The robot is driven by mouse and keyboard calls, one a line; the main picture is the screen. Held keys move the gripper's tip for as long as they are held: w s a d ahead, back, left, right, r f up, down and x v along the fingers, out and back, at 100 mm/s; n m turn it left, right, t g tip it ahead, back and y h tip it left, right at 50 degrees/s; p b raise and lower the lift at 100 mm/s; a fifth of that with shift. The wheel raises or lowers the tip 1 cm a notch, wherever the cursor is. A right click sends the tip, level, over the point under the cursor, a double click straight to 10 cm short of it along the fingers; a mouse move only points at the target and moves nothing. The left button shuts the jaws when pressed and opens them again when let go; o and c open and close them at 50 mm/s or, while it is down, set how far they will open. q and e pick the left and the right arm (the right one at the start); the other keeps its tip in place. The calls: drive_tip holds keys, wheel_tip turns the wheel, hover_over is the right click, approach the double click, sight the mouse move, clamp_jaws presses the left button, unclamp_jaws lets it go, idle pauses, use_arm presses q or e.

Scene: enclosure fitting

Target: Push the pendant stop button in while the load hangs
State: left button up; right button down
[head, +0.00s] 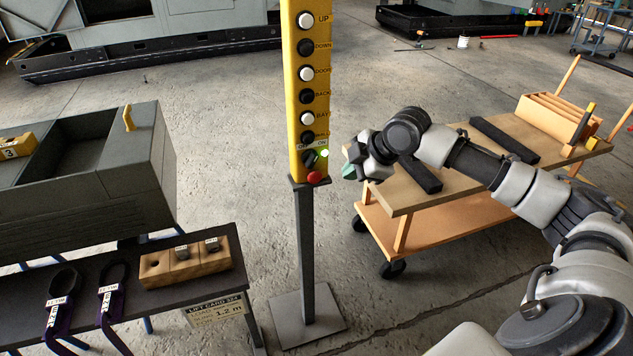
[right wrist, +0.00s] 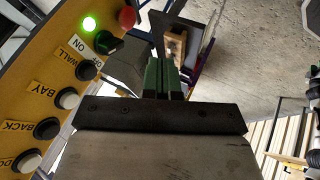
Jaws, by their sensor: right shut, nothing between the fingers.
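The yellow pendant (head: 291,90) stands upright on a grey post, with a column of black and white buttons. Its red stop button (head: 314,179) is at the bottom, below a lit green lamp (head: 323,153) and a black ON/OFF selector (head: 308,158). In the right wrist view the stop button (right wrist: 127,17) shows at the top, left of the fingertips. My right gripper (head: 349,170) is just right of the pendant's lower end, apart from the button. Its green fingers (right wrist: 161,78) are shut and empty. I see no hanging load and no left gripper.
A wooden cart (head: 400,198) with dark bars and a slotted box stands under my right arm. At left are a grey open enclosure (head: 85,190) and a dark bench (head: 125,300) with a wooden block and tagged slings. Floor around the post base (head: 330,318) is clear.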

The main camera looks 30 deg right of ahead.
sight(317, 175)
use_arm(q)
drive_tip(key=shift+a+r+p, duration=0.15)
drive_tip(key=shift+r+p, duration=0.6)
drive_tip(key=shift+a+r+p, duration=0.1)
drive_tip(key=shift+r+p, duration=0.65)
use_arm(e)
drive_tip(key=shift+w+a+f, duration=0.3)
drive_tip(key=shift+w+f, duration=1.05)
drive_tip(key=shift+w, duration=0.2)
drive_tip(key=shift+w+a+f, duration=0.25)
drive_tip(key=shift+w+f, duration=1.05)
drive_tip(key=shift+w, duration=0.3)
drive_tip(key=shift+w+a+f, duration=0.3)
drive_tip(key=shift+w+f, duration=1.05)
drive_tip(key=shift+w, duration=0.2)
drive_tip(key=shift+w+r, duration=0.1)
drive_tip(key=shift+w, duration=0.1)
drive_tip(key=shift+w+d+r, duration=0.15)
drive_tip(key=shift+w, duration=0.2)
drive_tip(key=shift+w+d+r, duration=0.1)
drive_tip(key=shift+w+d, duration=0.05)
use_arm(q)
drive_tip(key=shift+w+d+f, duration=0.1)
drive_tip(key=shift+w+d, duration=0.05)
drive_tip(key=shift+w, duration=0.45)
use_arm(e)
drive_tip(key=shift+r, duration=0.15)
